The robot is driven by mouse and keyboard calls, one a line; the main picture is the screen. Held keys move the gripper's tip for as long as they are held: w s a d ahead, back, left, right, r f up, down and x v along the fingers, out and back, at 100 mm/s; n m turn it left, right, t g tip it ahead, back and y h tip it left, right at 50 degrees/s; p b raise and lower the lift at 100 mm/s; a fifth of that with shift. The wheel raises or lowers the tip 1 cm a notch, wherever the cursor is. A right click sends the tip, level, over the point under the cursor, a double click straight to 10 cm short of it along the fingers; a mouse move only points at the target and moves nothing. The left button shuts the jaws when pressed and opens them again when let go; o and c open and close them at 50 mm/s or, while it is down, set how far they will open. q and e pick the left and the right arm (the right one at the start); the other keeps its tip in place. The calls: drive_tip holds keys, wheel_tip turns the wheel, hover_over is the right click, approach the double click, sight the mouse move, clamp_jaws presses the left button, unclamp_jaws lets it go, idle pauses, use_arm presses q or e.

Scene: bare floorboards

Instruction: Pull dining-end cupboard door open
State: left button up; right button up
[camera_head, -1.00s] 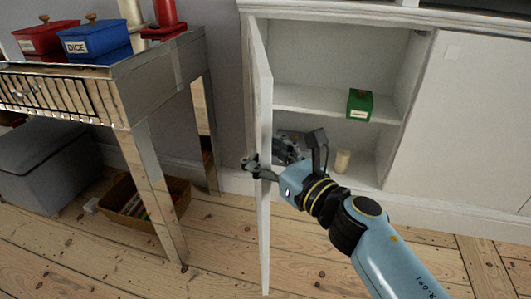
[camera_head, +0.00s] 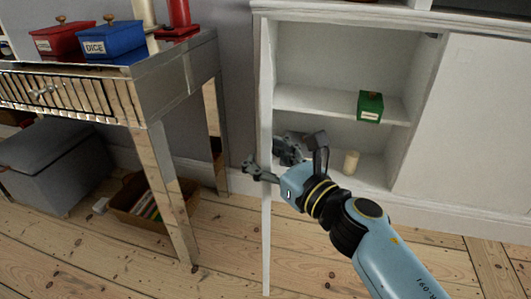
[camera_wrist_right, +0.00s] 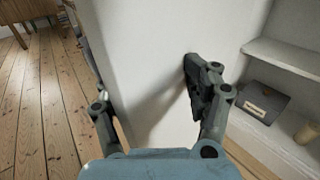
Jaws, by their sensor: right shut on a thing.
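The white cupboard door (camera_head: 266,95) stands swung well out from the cupboard (camera_head: 330,68), seen almost edge-on in the head view. Its flat white face fills the middle of the right wrist view (camera_wrist_right: 160,65). My right gripper (camera_head: 266,170) is shut on the door's free edge, below mid-height, with one finger on each side. In the wrist view the right gripper (camera_wrist_right: 145,95) has the door between its fingers. The cupboard's shelves are exposed. My left gripper is in neither view.
A green box (camera_head: 370,106) sits on the cupboard's shelf, with a cream cylinder (camera_head: 351,162) below. A mirrored table (camera_head: 165,75) with red and blue boxes stands left of the door. A brown basket (camera_head: 130,195) and grey ottoman (camera_head: 50,165) are beneath it. Floorboards in front look clear.

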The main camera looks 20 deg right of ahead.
drive_tip(key=v, duration=1.2)
